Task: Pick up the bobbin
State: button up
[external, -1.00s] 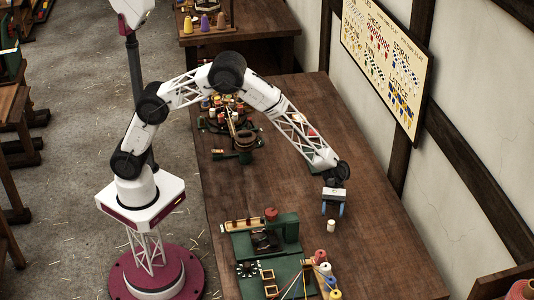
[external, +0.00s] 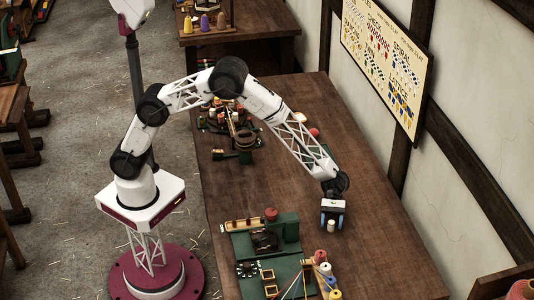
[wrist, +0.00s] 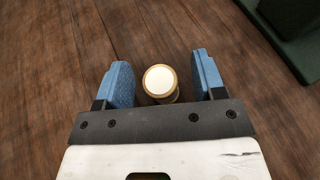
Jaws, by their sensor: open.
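The bobbin (wrist: 160,82) is a small upright cylinder with a white top and a tan rim, standing on the wooden table. In the external view the bobbin (external: 331,226) is small and pale, just below my gripper (external: 332,222). In the wrist view my gripper (wrist: 163,84) is open, with one blue finger on each side of the bobbin.
A green machine (external: 285,236) stands left of the bobbin on the table (external: 350,268). Several coloured spools (external: 324,270) stand in front. More spools and tools (external: 228,120) lie farther back. The table right of the bobbin is clear.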

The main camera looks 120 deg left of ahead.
aim_at(332, 222)
dwell(0.4)
jog(key=c, duration=1)
jog(key=shift+r, duration=0.8)
notch_tip(332, 222, up, 2)
jog(key=shift+r, duration=0.15)
jog(key=s+d, duration=0.1)
jog(key=s, duration=0.4)
jog(key=s+d, duration=0.1)
jog(key=s, duration=0.4)
jog(key=s+d+r, duration=0.1)
jog(key=s, duration=0.4)
jog(key=shift+s+d, duration=0.25)
jog(key=shift+s, duration=0.05)
